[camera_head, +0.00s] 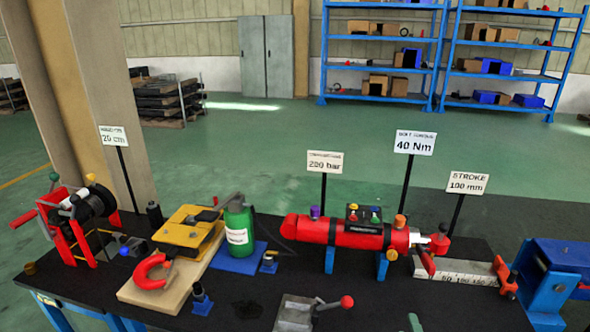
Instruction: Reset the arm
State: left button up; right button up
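Neither of my grippers shows in the head view, and no part of my arms can be made out. The black-topped workbench (262,297) spans the front of the view. On it stand a red and black winch (92,212) at the left, a red hydraulic cylinder (340,232) on blue supports right of centre, and a green canister (239,226) on a blue plate between them.
A wooden board (170,282) carries a yellow block (186,232) and a red shackle (152,272). A grey lever block (296,313) is at the front. Signs rise behind. A blue stand (552,280) is at the right. Blue shelves (440,55) stand far back.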

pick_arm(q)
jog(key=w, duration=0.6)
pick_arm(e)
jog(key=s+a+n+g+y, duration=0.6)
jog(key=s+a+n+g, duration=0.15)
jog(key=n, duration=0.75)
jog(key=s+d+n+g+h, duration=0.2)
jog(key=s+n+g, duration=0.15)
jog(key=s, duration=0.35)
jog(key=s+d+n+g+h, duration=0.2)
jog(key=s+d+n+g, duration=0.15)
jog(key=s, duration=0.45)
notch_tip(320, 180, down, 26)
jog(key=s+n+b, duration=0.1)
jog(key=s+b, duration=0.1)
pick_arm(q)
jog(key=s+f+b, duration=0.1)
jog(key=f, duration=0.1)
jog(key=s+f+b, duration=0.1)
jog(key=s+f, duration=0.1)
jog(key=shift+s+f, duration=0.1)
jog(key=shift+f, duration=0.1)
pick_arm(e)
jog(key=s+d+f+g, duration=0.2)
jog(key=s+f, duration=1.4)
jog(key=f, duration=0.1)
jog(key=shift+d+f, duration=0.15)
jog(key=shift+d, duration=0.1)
